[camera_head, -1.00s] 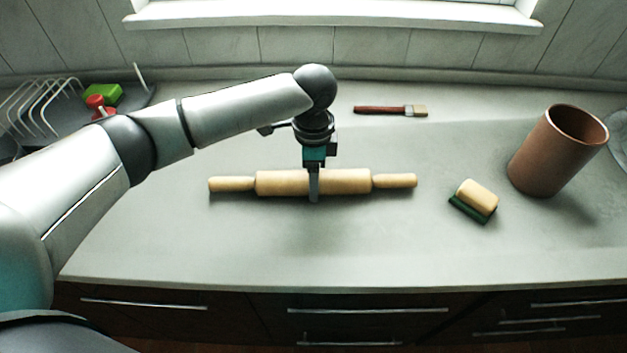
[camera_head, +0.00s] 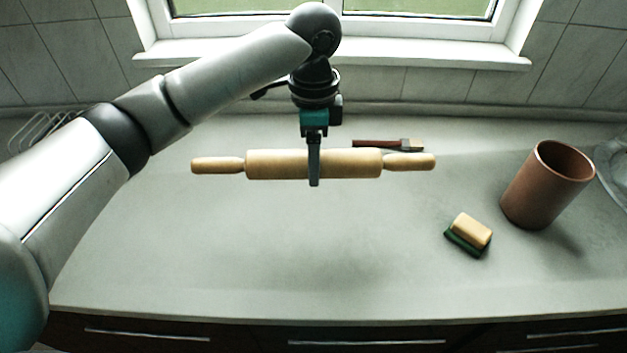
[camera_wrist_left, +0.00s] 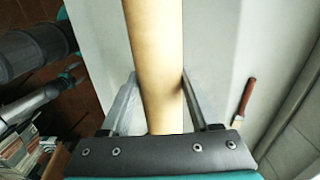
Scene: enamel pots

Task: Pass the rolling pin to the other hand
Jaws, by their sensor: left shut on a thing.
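The wooden rolling pin (camera_head: 350,163) is held level in the air above the counter, with its handles pointing left and right in the head view. My left gripper (camera_head: 314,172) is shut on the middle of its barrel, coming down from above. In the left wrist view the barrel (camera_wrist_left: 157,70) runs between the two fingers of my left gripper (camera_wrist_left: 160,100), one on each side. My right gripper does not show in the head view.
A brush (camera_head: 388,145) lies behind the rolling pin. A wire rack (camera_head: 42,130) is at the far left. The counter's front middle (camera_head: 300,260) is clear.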

